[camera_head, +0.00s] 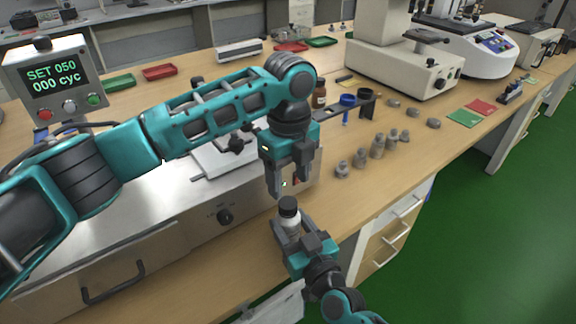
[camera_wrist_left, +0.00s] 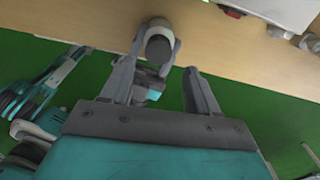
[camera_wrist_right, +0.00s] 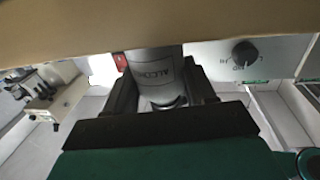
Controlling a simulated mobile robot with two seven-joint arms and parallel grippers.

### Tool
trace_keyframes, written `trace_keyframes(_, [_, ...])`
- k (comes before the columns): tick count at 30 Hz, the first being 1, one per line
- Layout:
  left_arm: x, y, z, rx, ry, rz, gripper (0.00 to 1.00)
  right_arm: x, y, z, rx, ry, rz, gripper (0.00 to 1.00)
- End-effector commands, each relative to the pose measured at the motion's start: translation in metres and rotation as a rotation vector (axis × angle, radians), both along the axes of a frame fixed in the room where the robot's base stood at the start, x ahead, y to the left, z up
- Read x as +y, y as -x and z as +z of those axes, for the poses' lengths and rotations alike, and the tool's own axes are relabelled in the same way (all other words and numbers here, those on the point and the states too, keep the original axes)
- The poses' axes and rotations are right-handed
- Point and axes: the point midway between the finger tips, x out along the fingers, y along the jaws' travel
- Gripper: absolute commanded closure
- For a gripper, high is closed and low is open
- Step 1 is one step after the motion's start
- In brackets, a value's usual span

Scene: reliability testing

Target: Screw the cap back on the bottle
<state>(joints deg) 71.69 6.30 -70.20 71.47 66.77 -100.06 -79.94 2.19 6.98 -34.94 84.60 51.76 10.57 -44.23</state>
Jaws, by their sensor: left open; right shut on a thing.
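A white bottle (camera_head: 290,222) stands roughly upright in the jaws of my right gripper (camera_head: 302,238), which is shut on its body. Its lettered label shows in the right wrist view (camera_wrist_right: 153,68). A black cap (camera_head: 289,204) sits on top of the bottle; whether it is screwed tight cannot be told. The cap also shows from above in the left wrist view (camera_wrist_left: 158,48). My left gripper (camera_head: 289,188) is open and empty, pointing down just above the cap. In the left wrist view, the cap appears beyond the fingertips, nearer the left finger.
A metal box with a knob (camera_head: 224,217) stands left of the bottle on the wooden bench (camera_head: 378,190). Several grey weights (camera_head: 377,147) stand to the right. Bench drawers (camera_head: 398,228) lie right of the right gripper.

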Motion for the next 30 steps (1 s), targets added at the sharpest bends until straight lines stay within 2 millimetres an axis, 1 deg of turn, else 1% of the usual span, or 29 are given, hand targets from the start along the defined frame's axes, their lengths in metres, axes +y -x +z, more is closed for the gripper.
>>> trace_keyframes(3, [0.000,0.000,0.001,0.001,-0.001,0.227,0.40,0.000,0.000,-0.001,0.001,0.000,0.000,1.00])
trace_keyframes(30, [0.000,0.001,0.013,0.001,0.002,1.979,0.40,0.000,0.000,-0.001,0.001,0.000,0.000,1.00])
